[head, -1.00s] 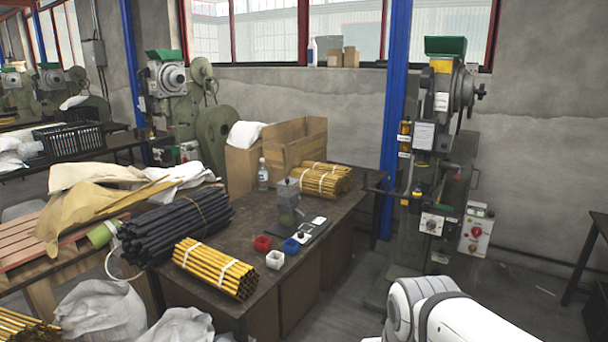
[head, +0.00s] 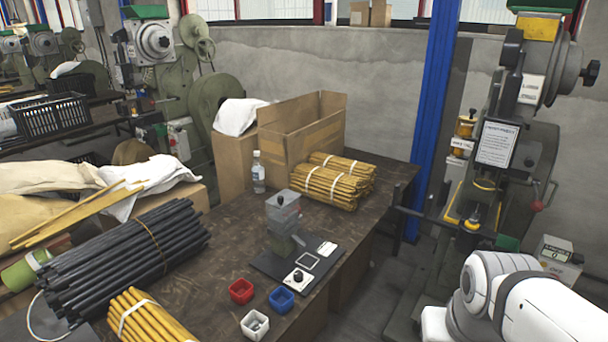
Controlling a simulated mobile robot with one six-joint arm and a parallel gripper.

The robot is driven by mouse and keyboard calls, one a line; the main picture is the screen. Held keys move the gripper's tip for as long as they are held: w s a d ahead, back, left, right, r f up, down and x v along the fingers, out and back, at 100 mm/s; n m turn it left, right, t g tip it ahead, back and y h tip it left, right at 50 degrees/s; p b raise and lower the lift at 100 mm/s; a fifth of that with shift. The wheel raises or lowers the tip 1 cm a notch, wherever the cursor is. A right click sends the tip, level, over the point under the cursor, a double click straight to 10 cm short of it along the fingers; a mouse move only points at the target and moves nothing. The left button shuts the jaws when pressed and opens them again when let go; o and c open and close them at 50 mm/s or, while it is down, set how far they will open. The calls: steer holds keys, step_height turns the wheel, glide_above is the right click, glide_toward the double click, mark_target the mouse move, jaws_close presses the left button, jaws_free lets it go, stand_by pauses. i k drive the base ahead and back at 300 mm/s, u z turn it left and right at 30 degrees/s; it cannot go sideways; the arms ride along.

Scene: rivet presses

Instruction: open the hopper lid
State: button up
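A small grey box-shaped unit (head: 282,214), like a small hopper, stands upright on a dark base plate (head: 268,266) on the workbench. Its top (head: 283,198) looks covered, but I cannot make out a separate lid edge or hinge. A green hopper-like part (head: 540,6) tops the right rivet press (head: 520,135); the frame's upper edge cuts it off. I cannot tell which of the two carries the lid. My white arm shows at the lower right, in front of the press. My gripper is out of view.
The dark workbench (head: 225,255) holds red (head: 241,291), blue (head: 281,298) and white (head: 255,325) cups, a bottle (head: 258,172), a cardboard box (head: 300,135), yellow rods (head: 335,178) and black rods (head: 130,250). A blue post (head: 435,110) stands between bench and press.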

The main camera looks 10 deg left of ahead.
mark_target(281, 200)
steer(key=u, duration=0.35)
steer(key=i, duration=0.8)
steer(key=u, duration=0.45)
steer(key=k, duration=0.75)
steer(key=u, duration=0.2)
steer(key=i, duration=0.75)
steer(key=z, duration=0.05)
